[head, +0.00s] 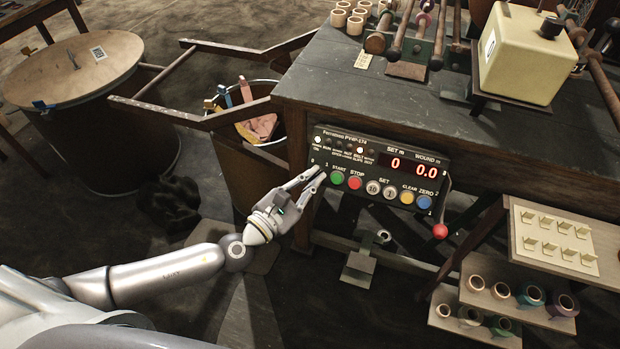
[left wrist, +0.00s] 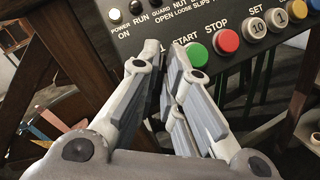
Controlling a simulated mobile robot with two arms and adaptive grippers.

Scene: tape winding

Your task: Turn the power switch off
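The control panel (head: 375,172) is on the front of the workbench, with lit red displays reading 0 and 0.0. The POWER ON lamp glows white at its left end; it also shows in the left wrist view (left wrist: 115,16). My left gripper (head: 320,175) is at the panel's lower left, by the 0 and 1 marks, left of the green START button (head: 337,178). In the left wrist view its fingers (left wrist: 165,47) are nearly parallel with a narrow dark gap between the tips. The power switch is hidden behind them; I cannot tell whether they touch it. My right gripper is out of view.
The red STOP button (head: 354,183) and several other buttons are right of START. A red-knobbed lever (head: 440,231) is at the panel's right end. A bin (head: 260,126) with tools stands left of the bench. Shelves with tape rolls (head: 530,295) are at lower right.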

